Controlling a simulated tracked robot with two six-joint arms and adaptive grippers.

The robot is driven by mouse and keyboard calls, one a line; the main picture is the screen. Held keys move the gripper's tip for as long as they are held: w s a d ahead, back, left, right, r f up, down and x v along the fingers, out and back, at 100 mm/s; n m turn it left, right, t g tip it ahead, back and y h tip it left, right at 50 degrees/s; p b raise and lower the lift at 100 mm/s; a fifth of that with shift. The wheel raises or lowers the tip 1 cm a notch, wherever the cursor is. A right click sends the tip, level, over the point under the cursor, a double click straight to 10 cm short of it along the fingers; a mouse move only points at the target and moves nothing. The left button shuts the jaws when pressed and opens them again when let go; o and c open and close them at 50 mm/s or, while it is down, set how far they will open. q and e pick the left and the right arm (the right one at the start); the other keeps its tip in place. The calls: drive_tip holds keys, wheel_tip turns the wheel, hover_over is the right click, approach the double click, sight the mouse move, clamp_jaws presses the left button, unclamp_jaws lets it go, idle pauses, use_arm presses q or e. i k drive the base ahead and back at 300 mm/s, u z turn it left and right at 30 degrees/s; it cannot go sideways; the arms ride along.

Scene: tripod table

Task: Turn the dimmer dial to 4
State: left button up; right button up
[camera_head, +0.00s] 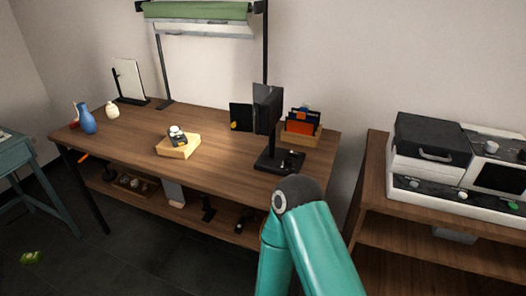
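On top is a dark piece with a round white knob (175,131), which looks like the dimmer dial. Its markings and setting are too small to read. My teal arm comes up from the bottom, right of the middle, and bends near the table's front edge. Neither of my grippers shows in the view, and nothing of mine is touching the block.
A black stand with a dark panel (268,107) and an orange file box (303,125) stand at the table's right. A blue vase (87,119) stands at the left. An appliance with knobs (455,165) stands on the right shelf.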

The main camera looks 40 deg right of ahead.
sight(288, 162)
drive_tip(key=z, duration=0.25)
drive_tip(key=i, duration=0.85)
drive_tip(key=z, duration=0.65)
